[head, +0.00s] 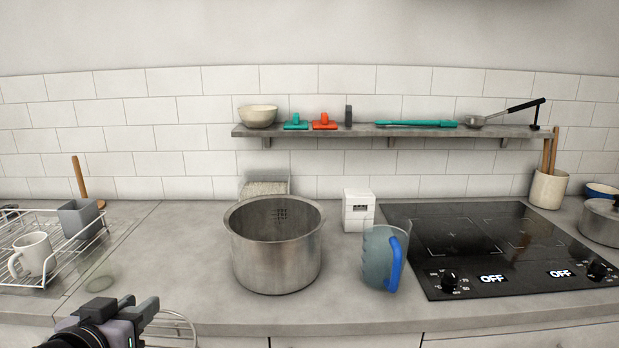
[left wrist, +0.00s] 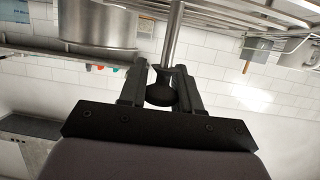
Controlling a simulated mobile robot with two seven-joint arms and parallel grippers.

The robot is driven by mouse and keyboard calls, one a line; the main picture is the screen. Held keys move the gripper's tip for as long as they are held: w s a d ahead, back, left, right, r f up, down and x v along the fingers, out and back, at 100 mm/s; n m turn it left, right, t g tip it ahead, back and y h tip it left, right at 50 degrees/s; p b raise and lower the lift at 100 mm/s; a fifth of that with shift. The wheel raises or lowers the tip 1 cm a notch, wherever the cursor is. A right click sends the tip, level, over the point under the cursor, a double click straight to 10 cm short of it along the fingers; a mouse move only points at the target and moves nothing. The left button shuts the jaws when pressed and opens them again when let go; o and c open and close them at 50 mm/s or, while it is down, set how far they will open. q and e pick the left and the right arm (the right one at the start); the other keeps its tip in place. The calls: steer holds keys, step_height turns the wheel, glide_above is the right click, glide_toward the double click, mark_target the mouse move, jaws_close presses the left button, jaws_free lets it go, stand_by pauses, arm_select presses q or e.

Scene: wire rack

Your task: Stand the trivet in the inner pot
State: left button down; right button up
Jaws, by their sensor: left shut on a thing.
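The inner pot (head: 277,262) is a wide, open steel pot standing upright on the counter in the middle of the head view. It also shows at the upper left of the left wrist view (left wrist: 95,25). The trivet (head: 178,322) shows as curved wire at the counter's front edge, partly cut off by the frame. My left gripper (head: 143,309) is in front of the counter, left of the pot and apart from it. In the left wrist view its fingers (left wrist: 160,78) are shut on a metal rod with a dark end, apparently part of the trivet. My right gripper is out of view.
A measuring jug (head: 381,262) and white box (head: 358,211) stand right of the pot, before the cooktop (head: 480,246). A dish rack (head: 70,270) with a mug (head: 33,256) is at left. A shelf (head: 350,131) hangs behind.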

arm_select(q)
steer(key=s+d+f+h, duration=0.1)
steer(key=s+d+f, duration=0.3)
steer(key=d+f, duration=0.3)
steer(key=shift+d+m, duration=0.4)
steer(key=shift+d, duration=0.75)
